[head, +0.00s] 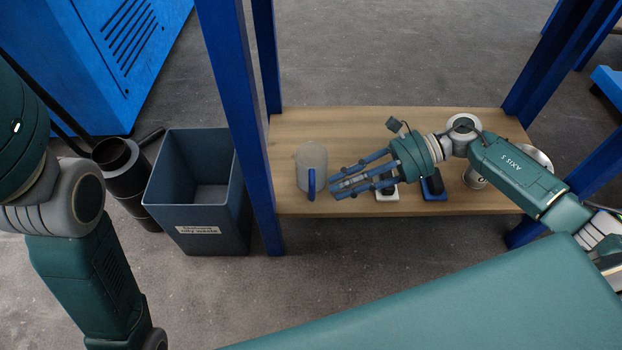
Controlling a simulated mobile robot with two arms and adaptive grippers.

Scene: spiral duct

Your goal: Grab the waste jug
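The waste jug (312,157) is a grey, upright container with a blue handle facing the front. It stands on the wooden shelf (345,122), left of centre. My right gripper (335,184) reaches in from the right, low over the shelf. The depth of that gap is hard to judge. My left arm shows at the left edge, but its gripper is out of view.
A blue-grey bin (163,187) with a label stands left of the shelf, beside a black cylinder (118,170). Blue posts (242,110) frame the shelf. A white item (387,193), a dark blue item (434,188) and a metal cylinder (474,179) sit under or beside my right arm.

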